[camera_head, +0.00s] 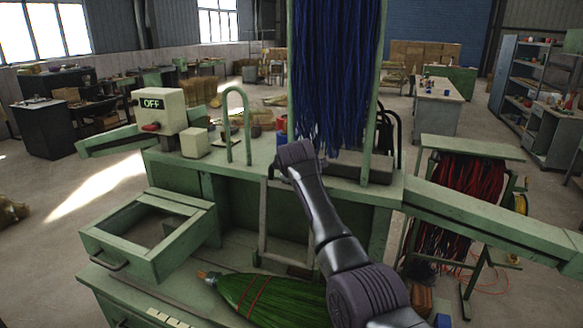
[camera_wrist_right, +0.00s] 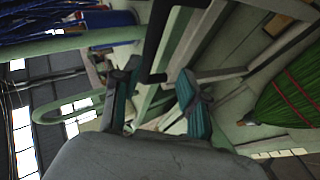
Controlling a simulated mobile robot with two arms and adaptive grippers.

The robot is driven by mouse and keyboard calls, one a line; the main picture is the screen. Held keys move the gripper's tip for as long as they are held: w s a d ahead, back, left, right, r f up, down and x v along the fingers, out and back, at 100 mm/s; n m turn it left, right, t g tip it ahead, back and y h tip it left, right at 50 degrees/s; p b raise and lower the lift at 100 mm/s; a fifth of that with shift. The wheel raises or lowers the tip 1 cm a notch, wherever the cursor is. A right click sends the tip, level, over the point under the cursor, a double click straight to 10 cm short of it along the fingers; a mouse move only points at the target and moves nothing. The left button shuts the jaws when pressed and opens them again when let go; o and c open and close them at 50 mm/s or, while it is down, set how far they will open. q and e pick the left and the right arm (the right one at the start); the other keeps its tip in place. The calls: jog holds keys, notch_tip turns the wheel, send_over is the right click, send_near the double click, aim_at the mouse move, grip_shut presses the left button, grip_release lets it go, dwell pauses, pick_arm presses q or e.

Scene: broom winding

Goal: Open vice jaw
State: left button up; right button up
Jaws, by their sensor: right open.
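A grey metal frame (camera_head: 263,222) hangs at the front of the green winding bench; I cannot tell surely which part is the vice jaw. My right arm reaches up across the bench, and its wrist hides the gripper in the head view. In the right wrist view my right gripper (camera_wrist_right: 158,85) is open, with its two teal-padded fingers apart. A dark bar (camera_wrist_right: 157,42) shows beyond and between the fingers; I cannot tell whether they touch it. Nothing is seen gripped. My left gripper is not in view.
A green broom head (camera_head: 250,297) lies on the lower shelf and also shows in the right wrist view (camera_wrist_right: 294,92). An open drawer (camera_head: 150,262) juts out at left. A control box reading OFF (camera_head: 160,112) stands on the bench. Blue bristles (camera_head: 335,75) hang above.

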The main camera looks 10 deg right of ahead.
jog(key=d+v, duration=0.1)
jog(key=v, duration=0.7)
jog(key=shift+a, duration=0.5)
jog(key=shift+s, duration=0.1)
